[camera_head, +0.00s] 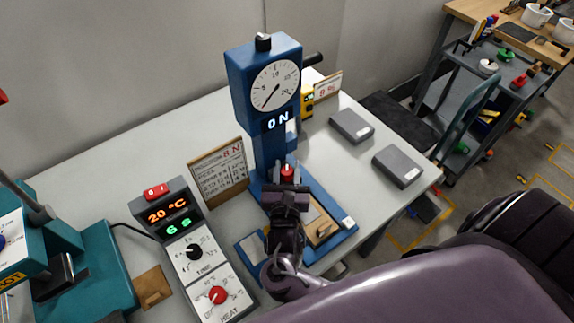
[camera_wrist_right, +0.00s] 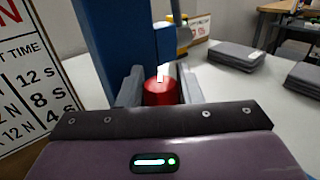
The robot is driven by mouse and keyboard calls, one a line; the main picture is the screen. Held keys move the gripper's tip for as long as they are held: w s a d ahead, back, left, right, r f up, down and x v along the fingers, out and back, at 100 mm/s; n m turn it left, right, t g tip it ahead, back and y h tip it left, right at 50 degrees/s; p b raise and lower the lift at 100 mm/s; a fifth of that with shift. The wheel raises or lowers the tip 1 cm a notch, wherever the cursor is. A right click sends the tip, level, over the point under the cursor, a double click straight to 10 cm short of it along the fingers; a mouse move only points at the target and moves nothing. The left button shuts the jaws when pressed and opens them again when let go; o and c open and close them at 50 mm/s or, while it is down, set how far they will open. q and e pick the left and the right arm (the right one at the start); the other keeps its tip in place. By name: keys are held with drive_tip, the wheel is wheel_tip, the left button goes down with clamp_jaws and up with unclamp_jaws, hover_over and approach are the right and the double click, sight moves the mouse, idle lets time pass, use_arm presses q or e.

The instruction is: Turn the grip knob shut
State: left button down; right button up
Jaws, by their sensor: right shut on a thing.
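The blue test stand (camera_head: 262,85) stands on the table with a round dial and a display that reads 0 N. The red grip knob (camera_head: 287,170) is low on its front. My right gripper (camera_head: 287,176) comes from the front, with one grey finger on each side of the knob. In the right wrist view the red knob (camera_wrist_right: 160,93) sits between the two fingers (camera_wrist_right: 160,88), and the gripper is shut on it. The fingers hide parts of the knob's sides. I cannot tell how far the knob is turned. My left gripper is not in view.
A heat and time controller (camera_head: 192,250) stands left of the stand. A printed card (camera_head: 218,168) stands behind it. Two grey blocks (camera_head: 352,125) (camera_head: 397,166) lie on the right. A teal machine (camera_head: 85,275) is at the far left. The table's back left is clear.

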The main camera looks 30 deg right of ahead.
idle(0.3)
drive_tip(key=o, duration=0.7)
drive_tip(key=v, duration=0.7)
drive_tip(key=shift+s+a+b, duration=0.25)
drive_tip(key=shift+s+b, duration=0.05)
